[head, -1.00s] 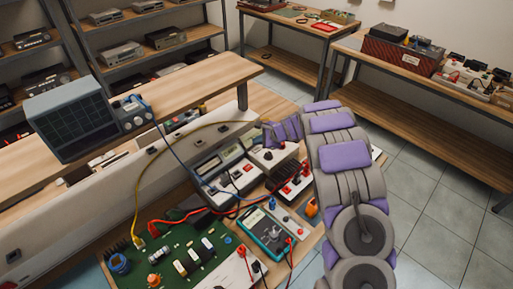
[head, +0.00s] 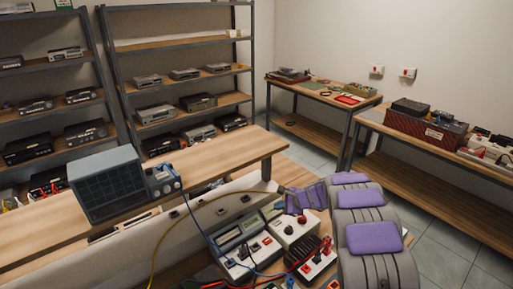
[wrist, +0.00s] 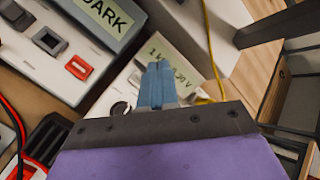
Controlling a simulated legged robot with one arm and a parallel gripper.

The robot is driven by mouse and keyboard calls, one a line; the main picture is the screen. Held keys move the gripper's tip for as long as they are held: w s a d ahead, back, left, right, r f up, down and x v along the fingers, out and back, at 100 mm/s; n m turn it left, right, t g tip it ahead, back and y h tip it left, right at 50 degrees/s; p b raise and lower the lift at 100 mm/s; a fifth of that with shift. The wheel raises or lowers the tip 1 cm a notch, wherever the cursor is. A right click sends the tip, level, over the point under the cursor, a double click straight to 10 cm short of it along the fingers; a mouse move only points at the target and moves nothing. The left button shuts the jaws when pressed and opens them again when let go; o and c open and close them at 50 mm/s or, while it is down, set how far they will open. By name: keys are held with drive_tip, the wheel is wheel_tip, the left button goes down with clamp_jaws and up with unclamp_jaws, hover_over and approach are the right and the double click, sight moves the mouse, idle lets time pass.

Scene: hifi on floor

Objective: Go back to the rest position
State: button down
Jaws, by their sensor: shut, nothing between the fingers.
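My gripper (wrist: 157,83) shows in the wrist view as two blue-grey fingers pressed together, with nothing between them. It is over the bench instruments. A white box (wrist: 70,45) with a display reading "DARK" and a red switch lies to its left. A second display (wrist: 165,50) lies just behind the fingertips. In the head view my arm, grey with purple pads, reaches from the lower right toward the instruments (head: 250,240).
An oscilloscope (head: 107,187) stands on the raised wooden shelf (head: 215,165). Red, blue and yellow cables run across the bench. A side table (head: 325,90) and a bench with a red box (head: 425,127) stand at the right. Tiled floor (head: 440,235) is clear there.

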drive_tip(key=s+a+r+n+g+h, duration=0.1)
drive_tip(key=s+a+r+n+g, duration=0.15)
drive_tip(key=s+r, duration=0.45)
drive_tip(key=s+a+r+n+g, duration=0.15)
drive_tip(key=s+n, duration=0.25)
drive_tip(key=s, duration=0.7)
drive_tip(key=s+a+r+n+g+h, duration=0.1)
drive_tip(key=s+r+n, duration=0.2)
drive_tip(key=s+r, duration=0.4)
drive_tip(key=s+d+n+g+h, duration=0.1)
drive_tip(key=s+n, duration=0.3)
drive_tip(key=s, duration=1.1)
drive_tip(key=s+d+r+n+g+h, duration=0.1)
drive_tip(key=s+d+n+g+h, duration=0.1)
drive_tip(key=s, duration=1.4)
drive_tip(key=shift+d+n+h, duration=0.7)
drive_tip(key=shift+n+h, duration=0.1)
drive_tip(key=shift+n, duration=0.35)
drive_tip(key=shift+a, duration=0.1)
